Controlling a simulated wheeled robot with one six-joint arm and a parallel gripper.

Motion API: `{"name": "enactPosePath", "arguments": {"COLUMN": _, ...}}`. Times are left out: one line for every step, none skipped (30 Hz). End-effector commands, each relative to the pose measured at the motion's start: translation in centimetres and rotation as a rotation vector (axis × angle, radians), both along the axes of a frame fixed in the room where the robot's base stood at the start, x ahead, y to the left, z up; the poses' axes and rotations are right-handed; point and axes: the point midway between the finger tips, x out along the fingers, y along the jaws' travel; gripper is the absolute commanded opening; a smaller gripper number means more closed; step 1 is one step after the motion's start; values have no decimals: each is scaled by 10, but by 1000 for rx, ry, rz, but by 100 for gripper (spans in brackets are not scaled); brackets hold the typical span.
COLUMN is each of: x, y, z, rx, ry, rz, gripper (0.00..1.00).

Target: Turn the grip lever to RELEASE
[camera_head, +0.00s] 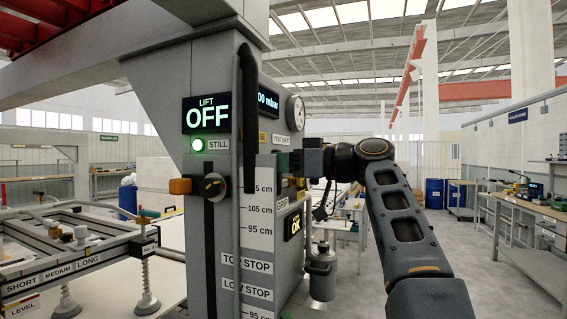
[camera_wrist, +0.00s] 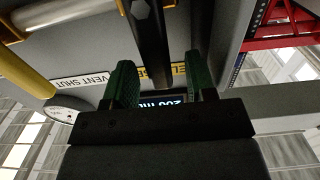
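In the wrist view a dark lever (camera_wrist: 150,45) with a bolt at its top end runs down between the two green fingers of my gripper (camera_wrist: 160,82). The fingers are apart, one on each side of the lever, with gaps showing, so the gripper is open around it. The yellow RELEASE label (camera_wrist: 179,75) is partly hidden behind the lever and the right finger. In the head view my gripper (camera_head: 300,162) is at the right face of the grey column (camera_head: 215,75) and hides the lever. A GRIP label (camera_head: 281,204) sits below it.
The column carries a LIFT OFF display (camera_head: 207,106), a mbar display (camera_head: 268,100), a round gauge (camera_head: 295,113) and a VENT SHUT label (camera_wrist: 80,80). A yellow bar (camera_wrist: 22,75) is at the wrist view's left. A suction frame (camera_head: 75,250) stands left; open floor lies right.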

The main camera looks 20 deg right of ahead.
Motion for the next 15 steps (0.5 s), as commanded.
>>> {"name": "enactPosePath", "arguments": {"x": 0, "y": 0, "z": 0, "rx": 0, "ry": 0, "rz": 0, "gripper": 51}}
{"name": "enactPosePath", "arguments": {"x": 0, "y": 0, "z": 0, "rx": 1, "ry": 0, "rz": 0, "gripper": 51}}
{"name": "enactPosePath", "arguments": {"x": 0, "y": 0, "z": 0, "rx": 1, "ry": 0, "rz": -1, "gripper": 51}}
{"name": "enactPosePath", "arguments": {"x": 0, "y": 0, "z": 0, "rx": 1, "ry": 0, "rz": -1, "gripper": 51}}
{"name": "enactPosePath", "arguments": {"x": 0, "y": 0, "z": 0, "rx": 1, "ry": 0, "rz": -1, "gripper": 51}}
{"name": "enactPosePath", "arguments": {"x": 0, "y": -1, "z": 0, "rx": 1, "ry": 0, "rz": -1, "gripper": 51}}
{"name": "enactPosePath", "arguments": {"x": -1, "y": -1, "z": 0, "rx": 1, "ry": 0, "rz": -1, "gripper": 51}}
{"name": "enactPosePath", "arguments": {"x": -1, "y": -3, "z": 0, "rx": 1, "ry": 0, "rz": -2, "gripper": 51}}
{"name": "enactPosePath", "arguments": {"x": -3, "y": -5, "z": 0, "rx": 1, "ry": 0, "rz": -3, "gripper": 51}}
{"name": "enactPosePath", "arguments": {"x": -5, "y": -8, "z": 0, "rx": 1, "ry": 0, "rz": -4, "gripper": 51}}
{"name": "enactPosePath", "arguments": {"x": -7, "y": -10, "z": 0, "rx": 1, "ry": 0, "rz": -5, "gripper": 51}}
{"name": "enactPosePath", "arguments": {"x": -10, "y": -15, "z": 0, "rx": 1, "ry": 0, "rz": -5, "gripper": 51}}
{"name": "enactPosePath", "arguments": {"x": -14, "y": -19, "z": 0, "rx": 1, "ry": 0, "rz": -6, "gripper": 51}}
{"name": "enactPosePath", "arguments": {"x": -17, "y": -24, "z": 0, "rx": 1, "ry": -1, "rz": -7, "gripper": 51}}
{"name": "enactPosePath", "arguments": {"x": -22, "y": -30, "z": 0, "rx": 1, "ry": -1, "rz": -7, "gripper": 51}}
